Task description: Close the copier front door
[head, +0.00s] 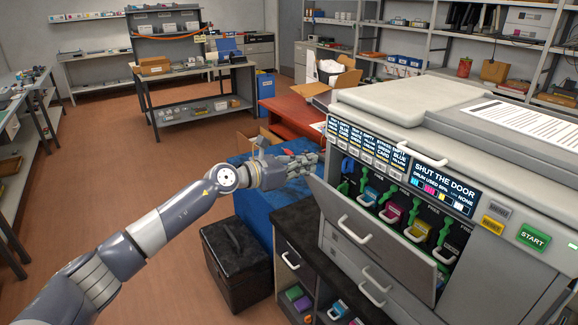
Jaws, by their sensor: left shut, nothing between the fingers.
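The copier (410,112) stands at the right, its display reading "SHUT THE DOOR". Its front door (372,232) is tilted open, hinged low, with a white handle on its face. Behind the door, colored toner cartridges (391,213) sit in a row with green levers beside them. My left gripper (312,160) is shut and empty, at the upper left corner of the door opening. I cannot tell whether it touches the door or copier. My right gripper is not in view.
A black box (236,262) stands on the floor left of the copier's dark stand. A blue surface (252,205) and a red table (291,112) lie behind my left arm. Shelves line the back wall. The brown floor at left is open.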

